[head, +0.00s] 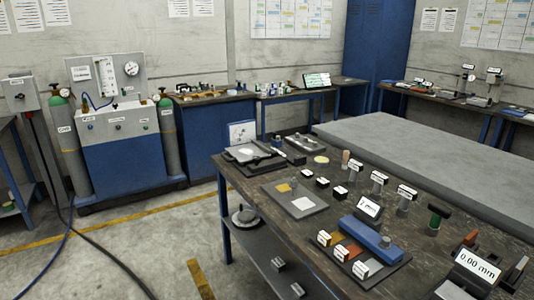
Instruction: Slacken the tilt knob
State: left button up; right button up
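I cannot make out a tilt knob or a clear microscope arm in the head view. The dark workbench (282,226) on the right carries several small labelled instruments. A grey flat device (248,153) stands at its far left corner, with a white panel (242,132) behind it. A blue block (371,238) with a small display (369,207) lies near the bench's middle. Small upright stands (404,201) with white labels are behind it. Some stands with gauges (467,79) are on the far right bench, too small to tell. Neither of my grippers is in view.
A large grey slab table (430,150) lies behind the workbench. A blue gas cabinet (122,160) with green-topped cylinders (61,130) stands at left. Dark cables (101,251) cross the floor. The concrete floor (150,240) left of the workbench is mostly free.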

aim_at(256, 160)
jog(key=i+j, duration=0.1)
jog(key=z, duration=0.4)
jog(key=i+j+z, duration=0.15)
jog(key=z, duration=0.2)
jog(key=i+j+z, duration=0.1)
jog(key=j+z, duration=0.4)
jog(key=z, duration=0.25)
jog(key=i+j+z, duration=0.15)
jog(key=j, duration=0.65)
jog(key=i+j+z, duration=0.15)
jog(key=j, duration=0.65)
jog(key=j+z, duration=0.1)
jog(key=j, duration=0.75)
